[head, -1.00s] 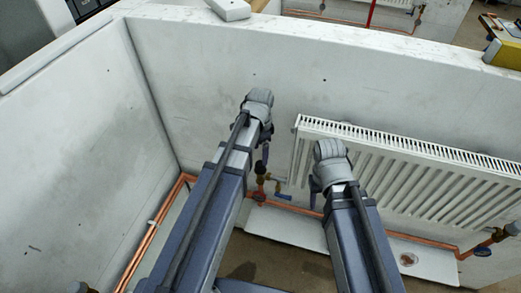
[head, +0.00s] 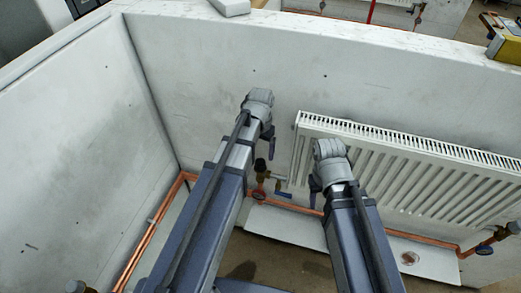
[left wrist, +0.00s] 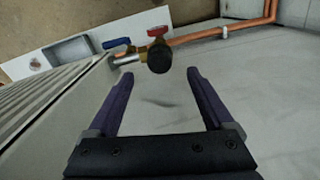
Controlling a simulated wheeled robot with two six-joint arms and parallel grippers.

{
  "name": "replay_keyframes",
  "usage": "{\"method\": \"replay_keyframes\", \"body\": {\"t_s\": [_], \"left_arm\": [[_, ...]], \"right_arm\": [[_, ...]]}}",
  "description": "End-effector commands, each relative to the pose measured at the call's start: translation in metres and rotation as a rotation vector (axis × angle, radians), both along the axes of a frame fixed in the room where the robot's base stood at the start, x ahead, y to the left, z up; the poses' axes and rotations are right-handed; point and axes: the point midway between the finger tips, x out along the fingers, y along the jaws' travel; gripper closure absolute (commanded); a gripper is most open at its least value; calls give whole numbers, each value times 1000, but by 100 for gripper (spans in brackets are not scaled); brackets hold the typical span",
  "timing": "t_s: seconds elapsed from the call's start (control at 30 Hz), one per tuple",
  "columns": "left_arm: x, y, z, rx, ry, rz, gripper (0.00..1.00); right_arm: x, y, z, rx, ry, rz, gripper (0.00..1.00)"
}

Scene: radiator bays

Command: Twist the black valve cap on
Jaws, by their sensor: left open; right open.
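The black valve cap (head: 261,164) sits at the brass valve beside the radiator's left end. In the left wrist view the cap (left wrist: 159,61) is against the brass body, beyond my fingertips; how tightly it is seated cannot be told. A red handle (left wrist: 157,31) and a blue handle (left wrist: 117,43) are beside it. My left gripper (left wrist: 159,74) is open and empty, with the cap in line with the gap between its fingers. In the head view it (head: 267,132) is above the cap, partly hidden by its wrist. My right gripper (head: 314,185) is open, in front of the radiator, mostly hidden.
The white ribbed radiator (head: 430,176) hangs on the wall right of the valve. Copper pipe (head: 147,245) runs low along the walls. A white tray (head: 282,223) lies on the floor below. A second valve (head: 487,247) is at far right. The left wall area is clear.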

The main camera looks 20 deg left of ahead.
Motion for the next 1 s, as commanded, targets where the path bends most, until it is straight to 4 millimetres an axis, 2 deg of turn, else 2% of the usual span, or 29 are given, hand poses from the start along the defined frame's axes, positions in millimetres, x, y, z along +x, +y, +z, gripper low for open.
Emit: {"method": "replay_keyframes", "body": {"t_s": [0.03,0.4,0.53,0.8,0.87,1.0], "left_arm": [[0,0,-11,0,0,0,15],[0,0,-57,0,0,-1,15],[0,0,-63,0,0,-1,15],[0,0,-62,0,0,-1,15],[0,0,-62,0,0,-1,19],[0,0,-62,0,0,-1,35]], "right_arm": [[0,0,-11,0,0,0,50],[0,0,-57,0,0,0,50],[0,0,-63,0,0,0,50],[0,0,-62,0,0,0,50],[0,0,-62,0,0,0,50],[0,0,-62,0,0,0,50]]}}
